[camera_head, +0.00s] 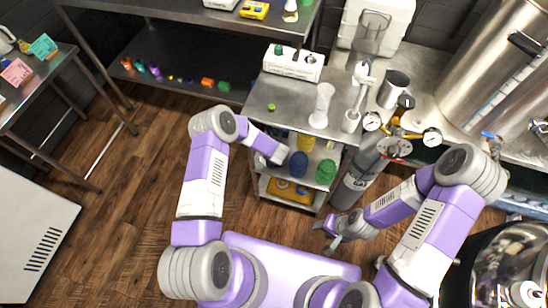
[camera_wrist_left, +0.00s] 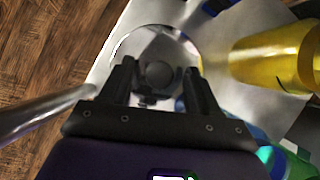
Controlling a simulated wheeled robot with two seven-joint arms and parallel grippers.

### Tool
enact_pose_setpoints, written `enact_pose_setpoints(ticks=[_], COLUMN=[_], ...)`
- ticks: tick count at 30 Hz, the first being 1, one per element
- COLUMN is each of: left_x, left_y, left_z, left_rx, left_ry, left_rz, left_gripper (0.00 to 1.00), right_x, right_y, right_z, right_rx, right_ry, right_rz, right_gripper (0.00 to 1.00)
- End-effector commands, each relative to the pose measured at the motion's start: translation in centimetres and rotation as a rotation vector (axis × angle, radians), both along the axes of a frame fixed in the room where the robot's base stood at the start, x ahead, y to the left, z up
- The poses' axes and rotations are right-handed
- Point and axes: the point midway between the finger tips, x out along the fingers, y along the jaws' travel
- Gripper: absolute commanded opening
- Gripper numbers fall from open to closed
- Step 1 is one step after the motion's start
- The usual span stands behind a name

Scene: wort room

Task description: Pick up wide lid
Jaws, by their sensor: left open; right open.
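A round, clear lid (camera_wrist_left: 150,36) with a grey knob shows in the left wrist view. It lies on a pale shelf surface. My left gripper (camera_wrist_left: 160,80) is open, with its two dark fingers on either side of the knob. I cannot tell whether they touch it. In the head view my left arm reaches over the left edge of the steel cart (camera_head: 300,125), and the lid cannot be made out there. My right gripper (camera_head: 329,236) is open and empty over the floor, to the right of my base.
A yellow cup (camera_wrist_left: 270,58) lies close right of the lid. Blue (camera_head: 298,165) and green (camera_head: 326,172) containers stand on the cart's shelf. A metal bar (camera_wrist_left: 40,112) runs at the left. A glass cylinder (camera_head: 321,105) stands on the cart top. Floor at left is clear.

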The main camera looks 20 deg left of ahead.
Motion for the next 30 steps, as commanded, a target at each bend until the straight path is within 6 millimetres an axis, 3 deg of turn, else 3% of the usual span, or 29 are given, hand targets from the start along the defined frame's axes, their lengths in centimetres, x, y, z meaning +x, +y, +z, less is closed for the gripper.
enact_pose_setpoints(ticks=[5, 17, 30], left_x=[-0.01, -0.03, 0.04], left_y=[-0.01, -0.01, 0.0], left_z=[0.08, 0.09, 0.18], left_rx=[0.0, 0.0, 0.001], left_ry=[0.0, 0.0, -0.002], left_rz=[-0.001, -0.001, 0.0], left_gripper=[0.6, 0.0, 0.0], right_x=[0.0, -0.01, 0.0], right_y=[0.01, 0.01, 0.01], right_z=[0.09, 0.08, 0.1], right_rx=[0.0, 0.0, 0.0], right_ry=[0.0, 0.0, 0.0], right_rz=[0.0, 0.0, 0.0], right_gripper=[0.49, 0.49, 0.49])
